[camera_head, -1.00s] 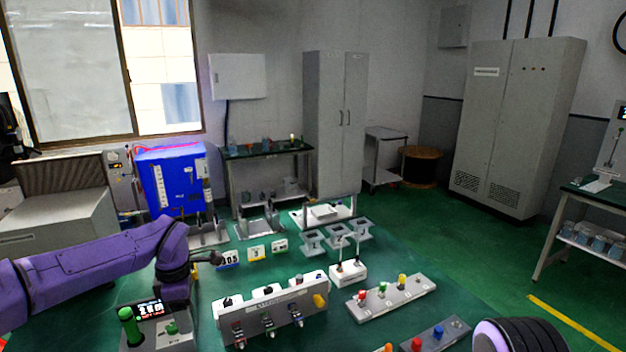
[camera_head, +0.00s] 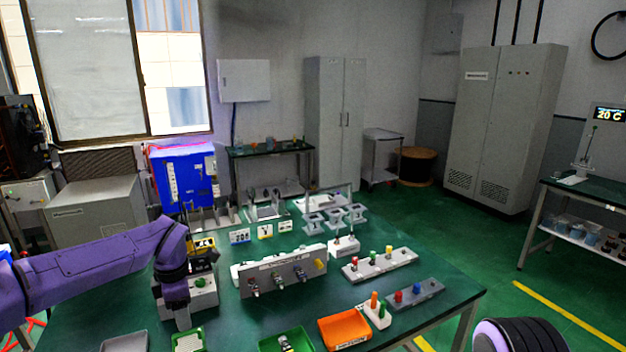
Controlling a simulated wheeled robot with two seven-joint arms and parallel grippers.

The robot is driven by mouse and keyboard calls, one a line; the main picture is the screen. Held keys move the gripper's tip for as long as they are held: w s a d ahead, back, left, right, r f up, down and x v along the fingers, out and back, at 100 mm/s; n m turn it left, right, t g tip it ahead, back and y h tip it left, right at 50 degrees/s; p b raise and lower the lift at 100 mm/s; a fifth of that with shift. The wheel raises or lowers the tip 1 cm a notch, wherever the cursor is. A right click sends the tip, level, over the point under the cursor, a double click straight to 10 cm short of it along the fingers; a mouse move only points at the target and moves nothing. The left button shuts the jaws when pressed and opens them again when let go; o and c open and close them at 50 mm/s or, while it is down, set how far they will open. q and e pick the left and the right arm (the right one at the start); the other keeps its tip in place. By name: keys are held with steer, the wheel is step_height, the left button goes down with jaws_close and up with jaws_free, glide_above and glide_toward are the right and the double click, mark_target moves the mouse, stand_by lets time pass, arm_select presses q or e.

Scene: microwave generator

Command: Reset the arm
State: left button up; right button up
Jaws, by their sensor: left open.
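My purple left arm comes in from the left and bends at its wrist over the left part of the green table (camera_head: 90,325).
A grey switch panel (camera_head: 285,277) stands mid-table. Button boxes (camera_head: 380,264) (camera_head: 415,294) lie to its right. An orange tray (camera_head: 345,328) and a green tray (camera_head: 270,344) lie at the front. A blue cabinet (camera_head: 183,178) stands behind.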

arm_select(q)
steer(key=s+d+f+m+t+y+b, duration=0.1)
steer(key=s+f+m, duration=0.1)
steer(key=f, duration=0.5)
steer(key=s+d+f+m+t+y+b, duration=0.1)
steer(key=s+f+m+t+y, duration=0.1)
steer(key=f, duration=0.5)
steer(key=s+d+f+m+t+y+b, duration=0.1)
steer(key=s+f+m+t+y, duration=0.1)
steer(key=f, duration=0.5)
steer(key=shift+s+f, duration=0.4)
steer(key=shift+s, duration=0.4)
steer(key=s+a+f+m+b, duration=0.1)
steer(key=s+f, duration=0.4)
steer(key=s, duration=0.5)
steer(key=s+a+f+m+g+h+b, duration=0.1)
steer(key=s+f+m+b, duration=0.2)
steer(key=s+f+m, duration=0.3)
steer(key=s+a+f+m+g+h+b, duration=0.1)
steer(key=s+f+m+b, duration=0.2)
steer(key=s, duration=1)
step_height(320, 180, down, 3)
steer(key=shift+s+a+f+m, duration=0.15)
steer(key=shift+s+a+m, duration=0.05)
steer(key=shift+s+m, duration=0.25)
